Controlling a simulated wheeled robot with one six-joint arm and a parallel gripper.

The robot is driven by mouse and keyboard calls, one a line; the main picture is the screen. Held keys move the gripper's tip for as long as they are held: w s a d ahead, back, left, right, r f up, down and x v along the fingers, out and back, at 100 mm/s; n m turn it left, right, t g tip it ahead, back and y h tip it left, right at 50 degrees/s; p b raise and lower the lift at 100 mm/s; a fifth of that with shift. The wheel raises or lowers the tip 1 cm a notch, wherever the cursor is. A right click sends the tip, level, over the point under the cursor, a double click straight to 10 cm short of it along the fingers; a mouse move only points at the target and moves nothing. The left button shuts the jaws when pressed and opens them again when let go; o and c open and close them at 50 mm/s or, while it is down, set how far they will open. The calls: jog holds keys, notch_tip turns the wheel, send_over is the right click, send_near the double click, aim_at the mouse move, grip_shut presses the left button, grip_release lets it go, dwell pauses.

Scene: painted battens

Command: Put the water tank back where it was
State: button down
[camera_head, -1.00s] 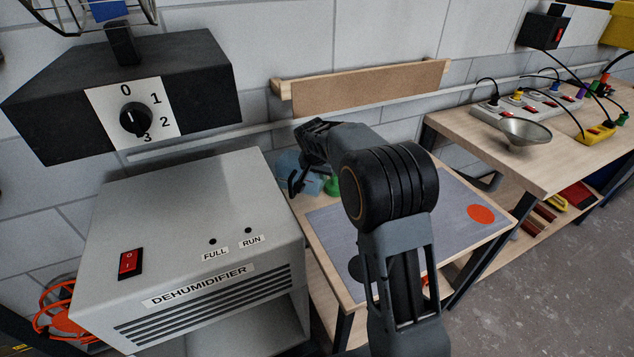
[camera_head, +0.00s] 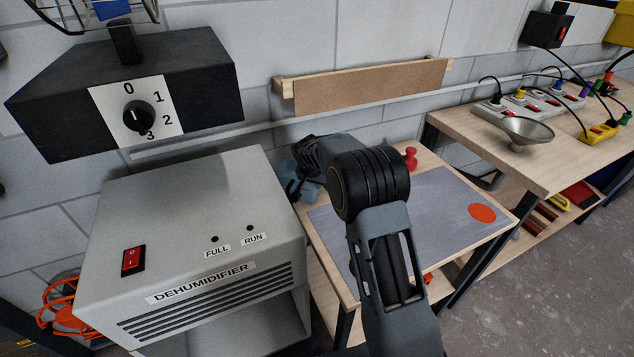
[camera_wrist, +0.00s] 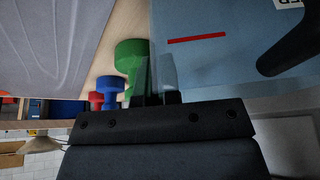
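The water tank is a pale blue, see-through box with a red line and a black handle. It fills the upper right of the wrist view (camera_wrist: 215,65). In the head view it shows partly behind my arm (camera_head: 312,191), at the back left corner of the small table. My gripper (camera_wrist: 157,97) is at the tank's edge, its fingers overlapping that edge in the wrist view. Whether they are closed on it is unclear. The grey dehumidifier (camera_head: 190,225) stands left of the table, with an opening low in its front, partly out of frame.
Green (camera_wrist: 130,55), blue (camera_wrist: 111,88) and red (camera_wrist: 95,100) pegs stand in a row close to the tank. A grey mat (camera_head: 440,205) with an orange disc (camera_head: 481,213) covers much of the table. A black dial box (camera_head: 200,85) is above the dehumidifier.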

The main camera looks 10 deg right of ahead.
jog(key=shift+f, duration=0.2)
jog(key=c, duration=1.3)
grip_release()
jog(key=shift+r, duration=0.1)
jog(key=shift+c, duration=0.2)
